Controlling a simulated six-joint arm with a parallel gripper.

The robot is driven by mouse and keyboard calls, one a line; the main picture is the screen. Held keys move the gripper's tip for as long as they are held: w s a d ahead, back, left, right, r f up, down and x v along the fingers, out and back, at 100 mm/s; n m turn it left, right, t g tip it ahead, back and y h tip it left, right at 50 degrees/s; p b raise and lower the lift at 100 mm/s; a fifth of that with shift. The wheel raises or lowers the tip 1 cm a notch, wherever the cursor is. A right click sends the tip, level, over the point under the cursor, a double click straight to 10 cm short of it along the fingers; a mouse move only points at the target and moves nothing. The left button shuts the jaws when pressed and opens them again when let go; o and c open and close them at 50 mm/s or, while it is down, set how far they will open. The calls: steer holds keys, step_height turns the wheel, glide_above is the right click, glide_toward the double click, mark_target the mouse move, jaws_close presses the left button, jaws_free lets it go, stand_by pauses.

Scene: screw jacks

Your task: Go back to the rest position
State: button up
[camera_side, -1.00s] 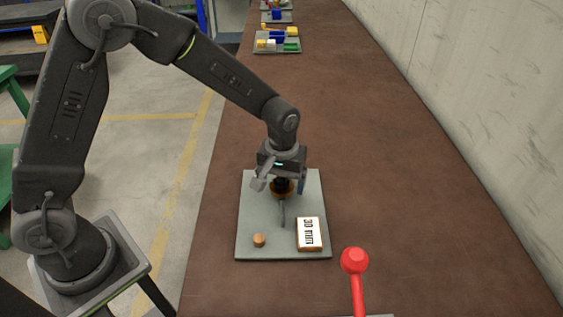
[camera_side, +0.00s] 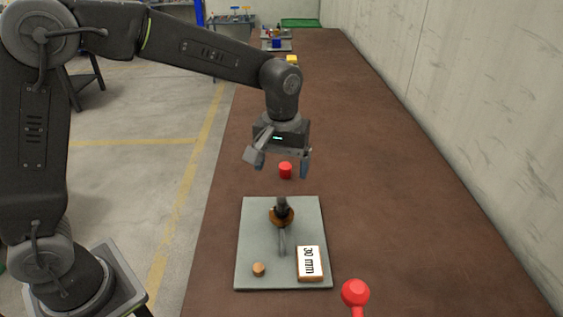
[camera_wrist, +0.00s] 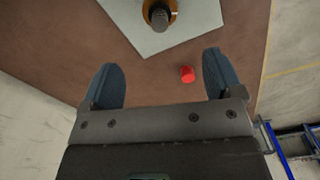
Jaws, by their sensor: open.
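My gripper (camera_side: 277,162) is open and empty, hanging above the table beyond the grey plate (camera_side: 258,215). On the plate stands a screw jack (camera_side: 281,215) with a brown round body, a dark top and a grey bar pointing toward the front. In the wrist view, my gripper's two fingers (camera_wrist: 162,80) are wide apart with nothing between them. The jack (camera_wrist: 159,16) shows there at the top edge, apart from the fingers, partly cut off.
The plate also holds a "30 mm" block (camera_side: 310,262) and a small wooden knob (camera_side: 259,269). A red cylinder (camera_side: 285,170) stands on the brown table behind the plate. A red ball-topped lever (camera_side: 355,293) rises at the front. A wall runs along the right.

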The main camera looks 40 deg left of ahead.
steer(key=s+a+r+m+t, duration=0.2)
steer(key=s, duration=0.5)
steer(key=s+a+r+m+t, duration=0.1)
steer(key=s+a+r, duration=0.1)
steer(key=s, duration=0.4)
steer(key=s+a+r+m+t, duration=0.2)
steer(key=s+a+r, duration=0.1)
steer(key=s, duration=0.4)
steer(key=shift+s+a+m+t, duration=0.3)
steer(key=shift+s+a, duration=0.05)
steer(key=shift+a, duration=0.1)
